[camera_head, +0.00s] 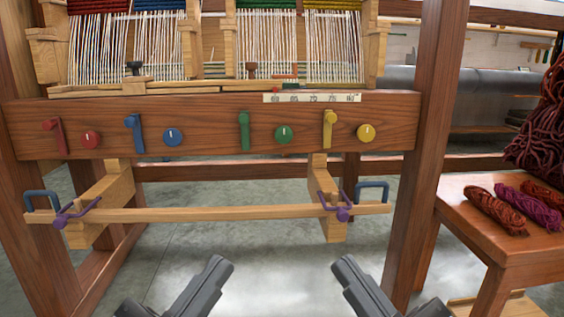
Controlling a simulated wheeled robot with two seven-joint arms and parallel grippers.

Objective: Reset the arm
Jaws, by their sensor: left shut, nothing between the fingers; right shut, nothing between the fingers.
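My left gripper (218,268) shows at the bottom, left of centre, as a dark grey shape pointing up and to the right. It is shut and holds nothing. My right gripper (349,268) shows at the bottom, right of centre, pointing up and to the left. It is also shut and empty. The two grippers are apart, with grey floor showing between them. Both appear in front of the loom, below its wooden crossbar (230,214) in the picture. The rest of both arms is mostly out of view.
A wooden loom (220,110) with coloured levers and knobs fills the upper middle. A wooden table (480,225) at the right bears several wool skeins, including a purple one (527,206) and a rust-red one (495,211). Dark red yarn (543,125) hangs above it.

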